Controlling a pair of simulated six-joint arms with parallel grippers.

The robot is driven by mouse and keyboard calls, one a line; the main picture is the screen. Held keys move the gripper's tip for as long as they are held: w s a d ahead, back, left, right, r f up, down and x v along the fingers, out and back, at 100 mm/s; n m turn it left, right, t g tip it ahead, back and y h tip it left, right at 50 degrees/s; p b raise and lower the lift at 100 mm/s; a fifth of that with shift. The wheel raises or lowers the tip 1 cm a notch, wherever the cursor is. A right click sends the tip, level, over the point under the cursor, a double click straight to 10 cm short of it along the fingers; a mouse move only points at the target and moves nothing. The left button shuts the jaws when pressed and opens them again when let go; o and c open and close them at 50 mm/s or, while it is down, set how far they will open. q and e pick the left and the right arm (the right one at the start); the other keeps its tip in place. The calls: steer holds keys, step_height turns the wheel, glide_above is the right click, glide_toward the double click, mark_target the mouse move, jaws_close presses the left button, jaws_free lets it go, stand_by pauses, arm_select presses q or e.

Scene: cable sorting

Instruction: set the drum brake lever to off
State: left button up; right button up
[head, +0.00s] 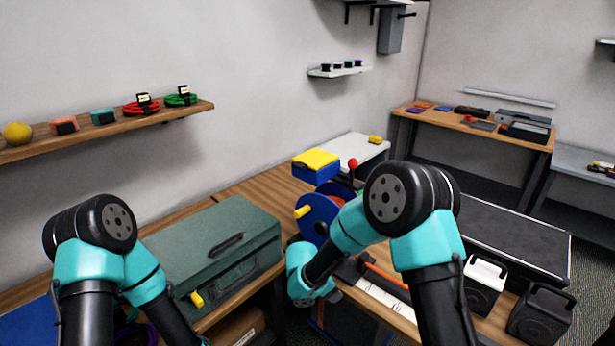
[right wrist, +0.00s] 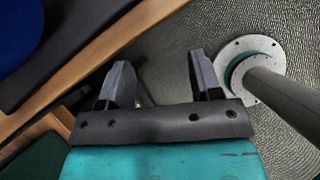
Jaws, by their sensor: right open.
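The blue cable drum (head: 318,214) stands on the wooden bench in the head view, with a yellow handle (head: 303,211) on its side. A red-knobbed lever (head: 352,163) stands up behind the drum; my right arm hides much of the drum and the lever's lower part. A blue surface, possibly the drum, shows at the upper left of the right wrist view (right wrist: 14,32). My right gripper (right wrist: 160,78) is open with nothing between its fingers, over the floor beside the bench edge. My left gripper is out of view, below the picture.
A green toolbox (head: 205,250) sits left of the drum. A blue bin with a yellow lid (head: 316,160) stands behind it. A wall shelf (head: 110,127) holds coiled cables.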

steer(key=s+d+f+m+y, duration=0.4)
steer(key=s+d+f+m, duration=0.2)
steer(key=s+m, duration=0.6)
steer(key=s+d+f+m+g+y, duration=0.1)
steer(key=s+d+f+m+y, duration=0.4)
steer(key=s+m, duration=0.6)
step_height(320, 180, down, 4)
steer(key=shift+s+d+r+m, duration=0.1)
steer(key=shift+s+d+m, duration=0.4)
steer(key=shift+d, duration=0.6)
steer(key=shift+w, duration=0.1)
